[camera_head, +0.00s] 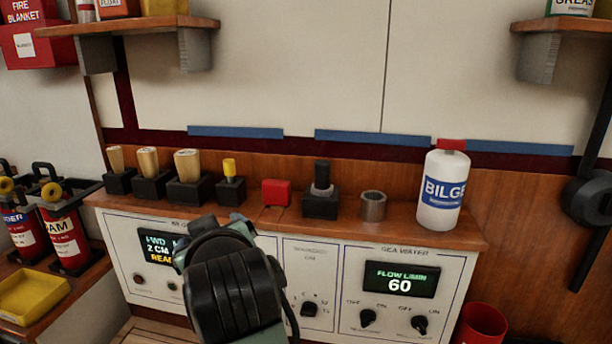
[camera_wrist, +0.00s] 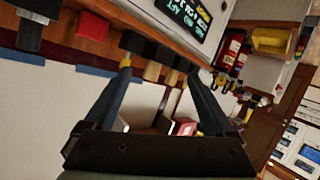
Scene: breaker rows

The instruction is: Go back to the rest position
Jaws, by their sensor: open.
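My gripper (camera_wrist: 160,74) shows in the wrist view with its two dark fingers spread apart. I see nothing held between them. The wooden-handled levers (camera_wrist: 152,71) show beyond the fingers, in a tilted, turned-over view. In the head view my dark arm rises at lower centre in front of the control console (camera_head: 325,260) and covers part of its left panel. The gripper's fingers cannot be made out there.
On the console top stand several wooden-handled levers (camera_head: 148,160), a yellow-topped lever (camera_head: 229,168), a red block (camera_head: 276,193), a black lever (camera_head: 321,180), a metal cup (camera_head: 373,206) and a BILGE bottle (camera_head: 443,188). Extinguishers (camera_head: 66,230) stand left, a red bucket (camera_head: 482,324) lower right.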

